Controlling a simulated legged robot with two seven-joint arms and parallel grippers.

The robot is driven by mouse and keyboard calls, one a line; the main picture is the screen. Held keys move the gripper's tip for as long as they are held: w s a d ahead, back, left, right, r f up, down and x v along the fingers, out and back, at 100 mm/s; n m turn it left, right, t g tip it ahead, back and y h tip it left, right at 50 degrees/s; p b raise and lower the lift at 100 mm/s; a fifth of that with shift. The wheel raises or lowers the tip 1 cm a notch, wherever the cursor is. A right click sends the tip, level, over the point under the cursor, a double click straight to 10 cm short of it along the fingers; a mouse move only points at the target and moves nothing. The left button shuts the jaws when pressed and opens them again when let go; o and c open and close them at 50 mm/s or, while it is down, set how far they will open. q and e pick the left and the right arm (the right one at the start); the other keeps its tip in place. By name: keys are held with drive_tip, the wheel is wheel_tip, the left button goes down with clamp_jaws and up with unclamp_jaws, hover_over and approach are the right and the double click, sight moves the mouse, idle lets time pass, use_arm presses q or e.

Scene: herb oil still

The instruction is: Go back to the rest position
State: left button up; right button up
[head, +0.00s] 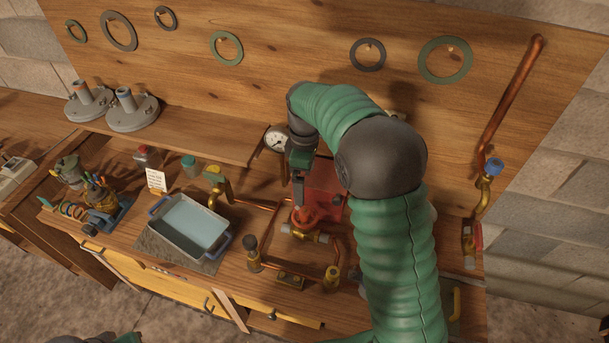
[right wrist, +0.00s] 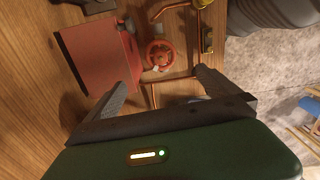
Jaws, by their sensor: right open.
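My right gripper (head: 299,200) is above the bench in the head view, beside a red box (head: 325,182) and close over a red handwheel (head: 304,216). In the right wrist view, the two fingers of my right gripper (right wrist: 163,86) are spread wide with nothing between their tips. The red handwheel (right wrist: 160,55) lies beyond the gap, with the red box (right wrist: 98,58) to its left. My green right arm hides part of the bench's right side. My left gripper is not in view; only a bit of dark and green shows at the lower left edge.
Copper pipes with brass fittings (head: 333,273) surround the handwheel. A pressure gauge (head: 276,138) stands behind. A grey tub of liquid (head: 159,212) sits left on a mat. A tall copper pipe (head: 510,95) rises at right. Rings (head: 445,60) hang on the wooden backboard.

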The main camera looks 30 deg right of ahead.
wheel_tip(320, 180, up, 2)
drive_tip(key=shift+w+r, duration=0.1)
idle(0.4)
drive_tip(key=s+a+f+m+t, duration=0.1)
drive_tip(key=s+a+f+m, duration=0.3)
drive_tip(key=s, duration=0.4)
drive_tip(key=s+a+f+m+t+b, duration=0.1)
drive_tip(key=s+a+f+m, duration=0.3)
drive_tip(key=s+a+f, duration=0.2)
drive_tip(key=shift+s+a+m+t, duration=0.35)
drive_tip(key=shift+s+a, duration=0.35)
drive_tip(key=shift+s, duration=0.4)
